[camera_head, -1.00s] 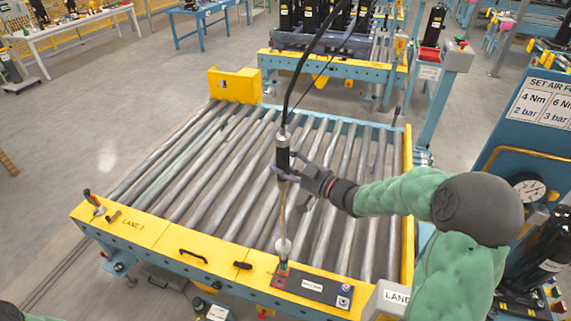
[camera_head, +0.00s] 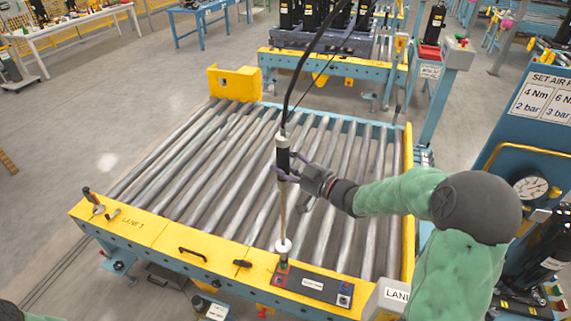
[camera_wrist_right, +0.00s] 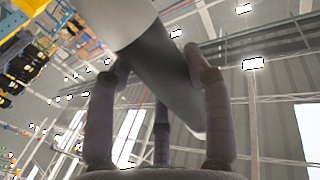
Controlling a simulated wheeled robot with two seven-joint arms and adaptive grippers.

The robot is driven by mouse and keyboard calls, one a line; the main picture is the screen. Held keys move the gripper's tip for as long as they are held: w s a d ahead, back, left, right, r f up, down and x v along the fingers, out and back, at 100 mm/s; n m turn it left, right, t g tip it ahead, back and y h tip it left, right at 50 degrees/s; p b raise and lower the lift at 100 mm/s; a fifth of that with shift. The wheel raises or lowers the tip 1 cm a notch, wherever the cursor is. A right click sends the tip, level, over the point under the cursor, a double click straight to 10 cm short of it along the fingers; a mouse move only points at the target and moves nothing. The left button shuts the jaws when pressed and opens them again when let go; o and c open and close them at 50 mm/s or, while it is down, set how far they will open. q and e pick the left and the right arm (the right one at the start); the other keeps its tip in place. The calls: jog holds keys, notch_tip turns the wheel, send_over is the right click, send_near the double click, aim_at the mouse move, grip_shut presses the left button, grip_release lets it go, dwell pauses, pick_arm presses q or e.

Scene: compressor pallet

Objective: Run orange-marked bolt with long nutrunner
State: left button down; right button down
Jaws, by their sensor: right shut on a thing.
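My right gripper (camera_head: 290,168) is shut around the dark grip of the long nutrunner (camera_head: 282,206). The nutrunner hangs near upright, with a hose rising from its top. Its white disc and lower tip are over the orange-red spot (camera_head: 281,268) at the left end of a dark plate (camera_head: 311,285) on the conveyor's yellow front rail. I cannot tell whether the tip touches there, and no bolt can be made out. In the right wrist view the fingers (camera_wrist_right: 160,95) wrap the tool's dark body (camera_wrist_right: 165,75).
The roller conveyor (camera_head: 180,165) is bare. A hammer-like tool (camera_head: 93,201) and black handles (camera_head: 192,256) lie on its yellow rail. A blue panel with a gauge (camera_head: 529,187) stands at the right. A second conveyor (camera_head: 330,67) with black cylinders is behind.

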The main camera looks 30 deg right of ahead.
jog(key=shift+f+b, duration=0.75)
jog(key=shift+f, duration=0.4)
dwell(1.6)
